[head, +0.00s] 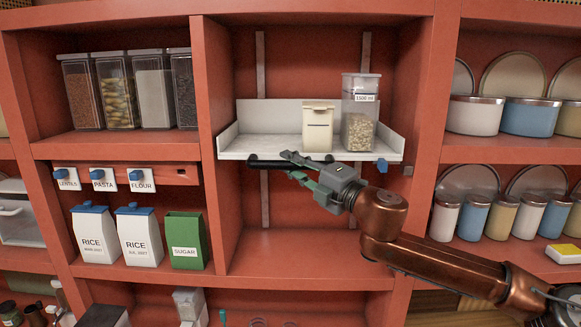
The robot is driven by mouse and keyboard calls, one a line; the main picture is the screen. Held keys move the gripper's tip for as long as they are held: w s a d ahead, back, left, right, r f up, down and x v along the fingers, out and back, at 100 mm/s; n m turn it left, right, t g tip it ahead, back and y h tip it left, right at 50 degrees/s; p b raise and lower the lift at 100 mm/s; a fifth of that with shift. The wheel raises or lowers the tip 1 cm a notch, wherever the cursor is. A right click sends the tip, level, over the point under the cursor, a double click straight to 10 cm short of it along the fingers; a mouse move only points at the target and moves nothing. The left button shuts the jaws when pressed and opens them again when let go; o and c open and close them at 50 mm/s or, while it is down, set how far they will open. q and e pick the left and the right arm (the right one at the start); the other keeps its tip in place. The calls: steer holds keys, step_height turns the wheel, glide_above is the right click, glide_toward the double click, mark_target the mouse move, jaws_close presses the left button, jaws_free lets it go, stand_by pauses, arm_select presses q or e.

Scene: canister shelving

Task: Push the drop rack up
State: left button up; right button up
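The drop rack (270,145) is a white tray with low sides, level inside the tall middle bay, in front of two vertical grey rails. A cream canister (318,130) and a clear canister of grain (357,132) stand upright on its right half. A black handle bar (265,163) runs under its front edge. My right gripper (287,165) is at this bar, its fingers apart, one above and one below the bar's level. Part of the bar is hidden behind the fingers, and whether they grip it is unclear. My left gripper is not in view.
Red uprights stand close on both sides of the rack (204,120). The bay floor (290,255) below is bare. Labelled rice canisters (92,235) and a green sugar box (186,240) stand at left. Pots and jars (475,115) fill the right shelves. A clear lidded container (360,85) is above the grain.

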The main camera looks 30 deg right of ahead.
mark_target(297, 167)
steer(key=o, duration=0.4)
steer(key=shift+r, duration=0.3)
steer(key=shift+f, duration=0.1)
steer(key=shift+s, duration=0.2)
steer(key=shift+s+d, duration=0.1)
steer(key=shift+s, duration=0.4)
steer(key=shift+s+d+f, duration=0.15)
steer(key=shift+s+f, duration=0.05)
steer(key=shift+s, duration=0.3)
steer(key=shift+s+d+f, duration=0.1)
steer(key=shift+s+f, duration=0.1)
steer(key=shift+s, duration=0.25)
steer(key=r+v, duration=0.1)
steer(key=v, duration=0.7)
steer(key=shift+s+f, duration=0.35)
steer(key=shift+f, duration=0.05)
steer(key=shift+d, duration=0.1)
